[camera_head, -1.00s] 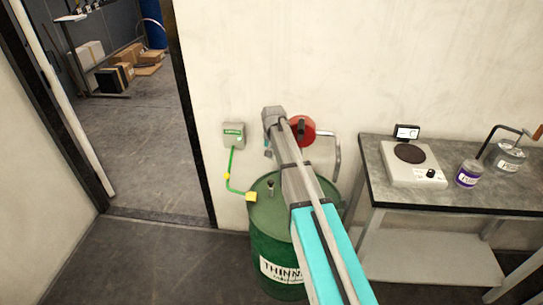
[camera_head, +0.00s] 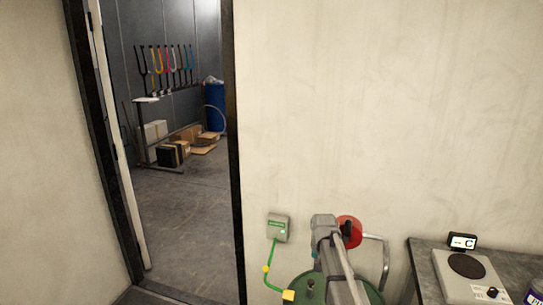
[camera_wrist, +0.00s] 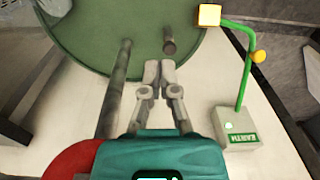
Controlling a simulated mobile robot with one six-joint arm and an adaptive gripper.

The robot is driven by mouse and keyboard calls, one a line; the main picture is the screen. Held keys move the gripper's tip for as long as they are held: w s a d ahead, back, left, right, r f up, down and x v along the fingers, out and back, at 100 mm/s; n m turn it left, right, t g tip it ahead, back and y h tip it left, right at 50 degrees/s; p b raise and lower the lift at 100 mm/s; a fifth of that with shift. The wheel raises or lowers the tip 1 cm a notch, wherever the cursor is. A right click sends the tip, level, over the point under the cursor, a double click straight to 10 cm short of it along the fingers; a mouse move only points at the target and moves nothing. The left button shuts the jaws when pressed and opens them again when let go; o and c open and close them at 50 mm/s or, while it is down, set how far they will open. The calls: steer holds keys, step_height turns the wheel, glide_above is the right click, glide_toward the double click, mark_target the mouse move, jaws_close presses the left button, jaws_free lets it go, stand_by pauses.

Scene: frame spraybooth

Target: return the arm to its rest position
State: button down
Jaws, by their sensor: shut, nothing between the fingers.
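My arm reaches up from the bottom of the head view toward the wall, above the green drum (camera_head: 308,288). My gripper (camera_wrist: 160,65) shows in the wrist view with its two fingers together and nothing between them. The fingers appear in front of the drum top (camera_wrist: 95,40); I cannot tell the exact gap. In the head view the fingers are hidden behind my arm's end.
A grey earth box (camera_head: 278,228) on the wall has a green cable to a yellow clamp (camera_head: 288,295) at the drum. A red round part (camera_head: 349,231) and bent pipe are close right of my arm. A bench (camera_head: 422,267) with a scale (camera_head: 468,277) stands right. A doorway opens left.

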steer(key=s+r+n+p, duration=0.2)
steer(key=s+r+p, duration=0.1)
steer(key=s, duration=1.7)
steer(key=shift+s+a+r+n+g, duration=0.15)
steer(key=shift+s+a+n+g, duration=0.1)
steer(key=shift+n+g, duration=0.05)
